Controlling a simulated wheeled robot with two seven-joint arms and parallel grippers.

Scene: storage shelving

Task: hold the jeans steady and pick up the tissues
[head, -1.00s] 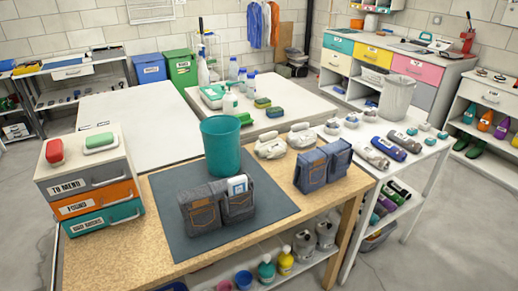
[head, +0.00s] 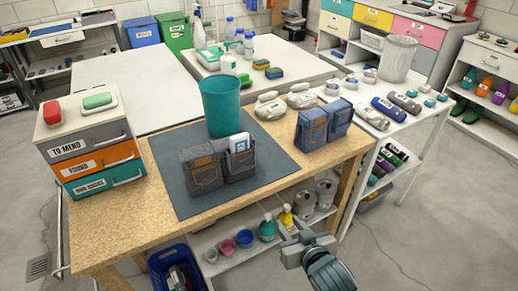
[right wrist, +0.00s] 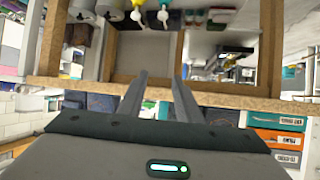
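A folded pair of dark grey jeans (head: 204,172) stands on a dark mat (head: 185,207) on the wooden table. A white and blue tissues pack (head: 240,143) sticks up from the pocket on its right side; its lower part is hidden in the pocket. My right gripper (head: 290,228) is low at the front of the table, below and to the right of the jeans, touching nothing. Its two fingers (right wrist: 158,92) stand apart and empty in the right wrist view. My left gripper is in neither view.
A teal bin (head: 221,108) stands just behind the jeans. Folded blue jeans (head: 325,127) stand to the right. Labelled drawers (head: 97,158) stand at the left. Bottles and cups sit on the lower shelf (head: 240,262). A blue crate (head: 172,265) is below the table.

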